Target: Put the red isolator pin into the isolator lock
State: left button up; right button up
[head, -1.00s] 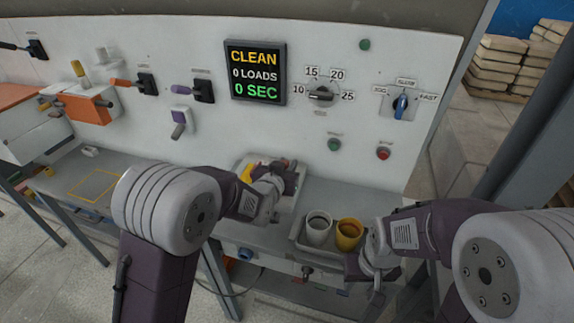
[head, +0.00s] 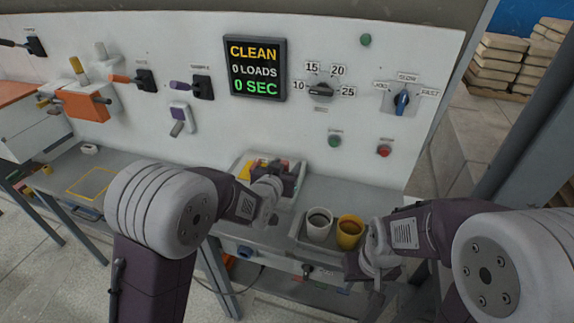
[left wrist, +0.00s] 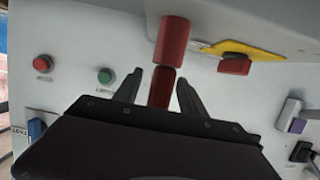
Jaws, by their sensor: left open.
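A red cylindrical piece (left wrist: 161,87), which looks like the red isolator pin, shows between the two fingers of my left gripper (left wrist: 160,88) in the left wrist view. The fingers are apart, with one on each side of it. A second red cylinder (left wrist: 173,40) lines up just above it; I cannot tell whether the two are one piece. In the head view my left gripper (head: 284,180) is over the pale tray (head: 240,163) on the bench, hiding part of its contents. My right gripper (head: 365,285) is low at the right, its fingers unclear. I cannot identify the isolator lock with certainty.
A yellow piece with a red block (left wrist: 235,64) lies beside the red cylinders. A white cup (head: 318,226) and a yellow cup (head: 349,233) stand in a tray right of my left gripper. The panel carries switches, buttons and a display (head: 255,70). The left bench has free room.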

pick_arm(q)
jog(key=v, duration=0.8)
jog(key=shift+s, duration=0.1)
dwell(0.3)
jog(key=a+r+n+y+p, duration=0.1)
jog(key=a+r+y+p, duration=0.15)
jog(key=a, duration=0.35)
jog(key=a+r+n+y+p, duration=0.1)
jog(key=a+r+n+p, duration=0.15)
jog(key=a+p, duration=0.2)
jog(key=s+a+f+g, duration=0.2)
jog(key=s+f+g, duration=0.2)
jog(key=s, duration=0.3)
jog(key=s+a+f+g+p, duration=0.1)
jog(key=s+f+g, duration=0.3)
jog(key=s, duration=0.3)
jog(key=s+a+f+g, duration=0.2)
jog(key=s+f+g, duration=0.2)
jog(key=s, duration=0.3)
jog(key=shift+a+g+y, duration=0.3)
jog(key=shift+y, duration=0.15)
